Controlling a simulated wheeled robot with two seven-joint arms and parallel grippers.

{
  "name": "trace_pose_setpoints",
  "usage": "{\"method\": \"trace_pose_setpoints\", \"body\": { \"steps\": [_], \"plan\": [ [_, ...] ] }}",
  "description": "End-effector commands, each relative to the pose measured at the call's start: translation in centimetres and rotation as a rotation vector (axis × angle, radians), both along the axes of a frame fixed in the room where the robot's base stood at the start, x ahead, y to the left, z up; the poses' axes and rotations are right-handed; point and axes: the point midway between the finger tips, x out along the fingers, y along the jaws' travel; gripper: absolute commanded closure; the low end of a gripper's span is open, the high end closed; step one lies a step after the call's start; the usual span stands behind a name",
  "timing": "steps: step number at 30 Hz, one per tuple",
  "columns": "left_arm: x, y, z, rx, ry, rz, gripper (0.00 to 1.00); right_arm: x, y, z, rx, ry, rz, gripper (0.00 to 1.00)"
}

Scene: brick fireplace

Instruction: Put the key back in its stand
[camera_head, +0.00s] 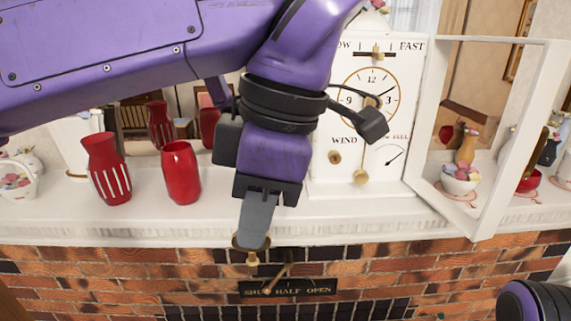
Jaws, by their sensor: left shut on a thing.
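My left gripper (257,220) points down in front of the mantel's front edge. Its fingers are shut on a small brass piece, which I take to be the key (252,258). The fingers hide most of it, and only its brass rim and lower end show below the fingertips, in front of the brickwork. I cannot pick out a stand for it with certainty. My right gripper is not in view; only a purple and black part of my right arm shows at the bottom right corner.
A white clock face (323,185) with an open glazed door (491,140) stands right of the gripper. Red vases (181,175) and (107,170) stand on the white mantel (140,222). A brass lever (281,274) above a SHUT HALF OPEN plate (290,288) sits just below.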

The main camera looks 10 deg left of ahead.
Motion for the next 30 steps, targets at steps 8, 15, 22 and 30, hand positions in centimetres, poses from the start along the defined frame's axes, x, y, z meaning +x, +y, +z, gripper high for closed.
{"method": "trace_pose_setpoints", "body": {
  "steps": [8, 15, 22, 30],
  "plan": [
    [-1.0, -2.6, 1.3, -0.015, 0.004, -0.021, 1.0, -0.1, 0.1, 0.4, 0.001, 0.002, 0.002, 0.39],
    [2.4, -1.7, 1.3, -0.015, 0.002, -0.018, 1.0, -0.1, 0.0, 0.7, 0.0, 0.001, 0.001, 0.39],
    [5.5, -0.7, 1.3, -0.015, 0.002, -0.019, 1.0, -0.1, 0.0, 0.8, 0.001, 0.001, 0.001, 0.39],
    [9.2, 0.3, 1.3, -0.014, 0.0, -0.022, 1.0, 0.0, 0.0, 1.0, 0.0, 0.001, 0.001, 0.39]
  ]
}}
